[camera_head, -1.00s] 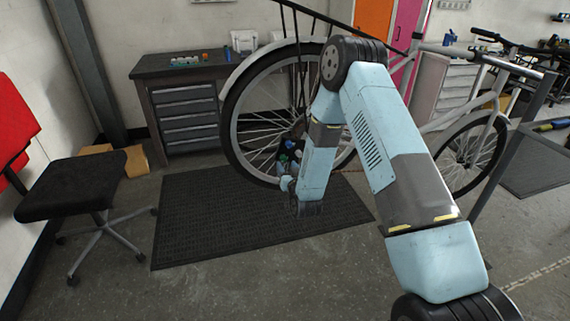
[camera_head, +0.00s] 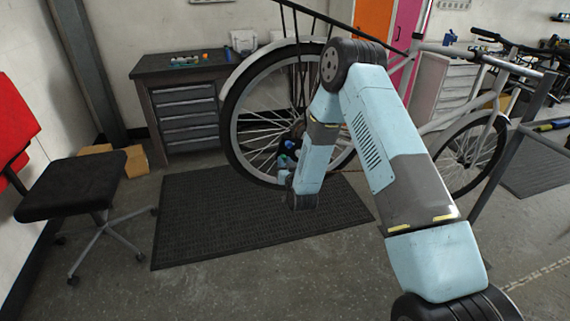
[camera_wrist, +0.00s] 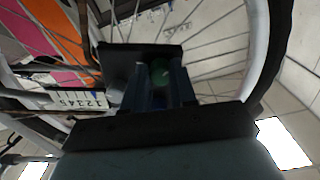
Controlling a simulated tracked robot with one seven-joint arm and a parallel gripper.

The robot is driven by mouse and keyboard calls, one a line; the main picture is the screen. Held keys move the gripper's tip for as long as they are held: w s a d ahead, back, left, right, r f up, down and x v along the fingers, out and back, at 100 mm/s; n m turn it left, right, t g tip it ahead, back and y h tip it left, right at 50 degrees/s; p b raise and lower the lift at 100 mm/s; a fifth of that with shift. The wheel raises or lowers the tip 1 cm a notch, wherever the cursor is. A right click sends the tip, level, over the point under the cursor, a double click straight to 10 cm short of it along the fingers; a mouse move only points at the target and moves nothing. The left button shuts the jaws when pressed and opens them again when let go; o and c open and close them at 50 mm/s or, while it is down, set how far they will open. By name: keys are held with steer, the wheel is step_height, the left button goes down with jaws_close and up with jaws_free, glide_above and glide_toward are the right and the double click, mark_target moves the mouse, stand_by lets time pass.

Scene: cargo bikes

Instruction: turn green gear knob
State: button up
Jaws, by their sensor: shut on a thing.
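My gripper (camera_wrist: 163,84) is shut on the green gear knob (camera_wrist: 160,72) in the wrist view. The knob shows as a dark green round shape between the two fingers, which hide its sides. A dark block sits around and behind it. In the head view my wrist (camera_head: 300,185) is at the lower middle of the bicycle's near wheel. The fingers there are small and mostly hidden, and I cannot make out the knob clearly.
The white bicycle wheel (camera_head: 232,150) stands around my wrist, and its spokes are close to my fingers in the wrist view. A small numbered plate (camera_wrist: 92,101) is left of my gripper.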

jaws_close()
steer(key=shift+n, duration=1.4)
steer(key=o, duration=0.7)
jaws_free()
steer(key=shift+c, duration=0.2)
steer(key=v, duration=1.3)
steer(key=shift+s, duration=0.35)
steer(key=shift+d, duration=0.1)
